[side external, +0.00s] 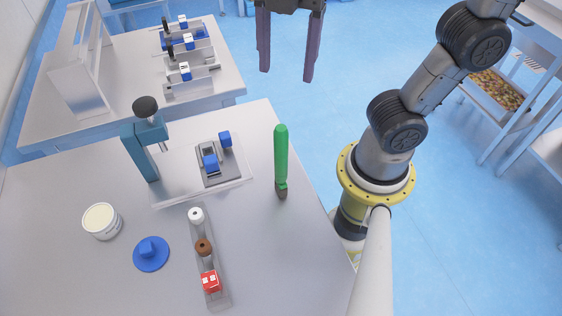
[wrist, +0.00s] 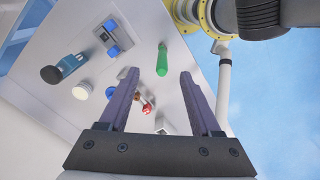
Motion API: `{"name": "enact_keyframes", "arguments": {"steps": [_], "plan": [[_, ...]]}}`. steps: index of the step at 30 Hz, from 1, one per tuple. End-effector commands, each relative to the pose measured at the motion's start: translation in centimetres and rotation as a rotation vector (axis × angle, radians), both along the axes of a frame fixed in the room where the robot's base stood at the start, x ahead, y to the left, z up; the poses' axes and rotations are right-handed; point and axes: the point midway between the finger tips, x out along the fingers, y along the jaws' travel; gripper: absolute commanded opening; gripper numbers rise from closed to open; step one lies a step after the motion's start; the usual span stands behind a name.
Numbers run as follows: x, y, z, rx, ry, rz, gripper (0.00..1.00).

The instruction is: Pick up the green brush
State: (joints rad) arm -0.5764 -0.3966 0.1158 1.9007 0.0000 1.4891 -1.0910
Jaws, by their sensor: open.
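The green brush (side external: 281,155) stands out near the right edge of the grey table, with a green handle and a dark tip at its lower end in the side view. In the wrist view the green brush (wrist: 162,60) lies beyond my fingertips, between their lines. My gripper (side external: 288,74) is open and empty, at the top of the side view, raised and apart from the brush. Its two purple-grey fingers also show in the wrist view, where my gripper (wrist: 158,76) has a wide gap.
A clear tray (side external: 217,262) holds a white, a brown and a red piece. A blue lidded disc (side external: 151,254), a white jar (side external: 102,221), a teal press (side external: 143,150) and a grey fixture with blue blocks (side external: 216,166) stand on the table (side external: 60,280). A second table is behind.

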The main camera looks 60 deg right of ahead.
Motion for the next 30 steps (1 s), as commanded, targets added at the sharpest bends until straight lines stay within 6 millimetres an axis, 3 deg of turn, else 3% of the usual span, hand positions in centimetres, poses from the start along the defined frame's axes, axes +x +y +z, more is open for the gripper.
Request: {"name": "enact_keyframes", "arguments": {"steps": [3, 6, 11, 21, 30], "plan": [[-0.2, 2.2, -0.3, -0.014, 0.019, 0.088, 0.65], [-0.5, 2.8, -0.7, -0.021, 0.029, 0.12, 0.65], [-0.7, 3.0, -2.2, -0.023, 0.03, 0.128, 0.65], [-0.7, 2.9, -8.2, -0.021, 0.029, 0.124, 0.65], [-0.7, 3.1, -10.4, -0.022, 0.029, 0.125, 0.65]]}}
